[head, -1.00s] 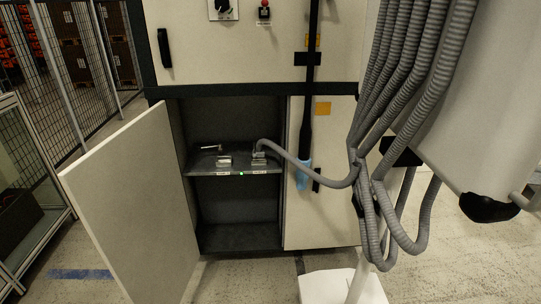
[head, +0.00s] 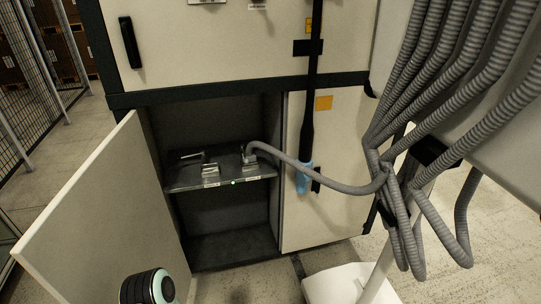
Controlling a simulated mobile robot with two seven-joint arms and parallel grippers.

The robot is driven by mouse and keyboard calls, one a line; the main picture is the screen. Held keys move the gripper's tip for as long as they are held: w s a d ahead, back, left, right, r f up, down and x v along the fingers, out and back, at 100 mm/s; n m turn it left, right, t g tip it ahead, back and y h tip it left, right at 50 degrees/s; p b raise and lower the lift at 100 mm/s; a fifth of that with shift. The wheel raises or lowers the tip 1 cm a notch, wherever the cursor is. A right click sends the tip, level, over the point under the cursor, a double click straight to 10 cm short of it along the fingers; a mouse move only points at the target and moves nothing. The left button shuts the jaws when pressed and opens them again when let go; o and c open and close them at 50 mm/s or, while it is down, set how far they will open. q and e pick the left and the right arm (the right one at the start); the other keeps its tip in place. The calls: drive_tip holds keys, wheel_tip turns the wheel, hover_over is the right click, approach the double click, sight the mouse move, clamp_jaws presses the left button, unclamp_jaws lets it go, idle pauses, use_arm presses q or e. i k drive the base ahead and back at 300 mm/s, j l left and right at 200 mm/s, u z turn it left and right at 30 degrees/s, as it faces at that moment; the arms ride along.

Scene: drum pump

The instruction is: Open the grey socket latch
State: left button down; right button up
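A shelf (head: 185,182) inside the open lower cabinet bears two metal sockets. The right socket (head: 250,163) has the end of a grey ribbed hose (head: 340,187) at it. The left socket (head: 210,171) has no hose, and a metal lever (head: 192,155) lies behind it. The labels on the shelf's front edge are too small to read, and I cannot tell the latch positions. Neither gripper is in view. A dark cylinder with a teal ring (head: 148,287) at the bottom edge looks like a link of my arm.
The cabinet door (head: 105,215) stands open to the left. A closed cream panel (head: 335,215) is right of the opening. A thick bundle of grey hoses (head: 400,150) hangs at the right. A small green light (head: 233,182) glows on the shelf edge. Floor in front is partly clear.

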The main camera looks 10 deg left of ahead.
sight(246, 161)
drive_tip(key=i+j+z, duration=0.65)
drive_tip(key=j, duration=0.25)
drive_tip(key=i+j+z, duration=0.1)
drive_tip(key=i+j, duration=0.25)
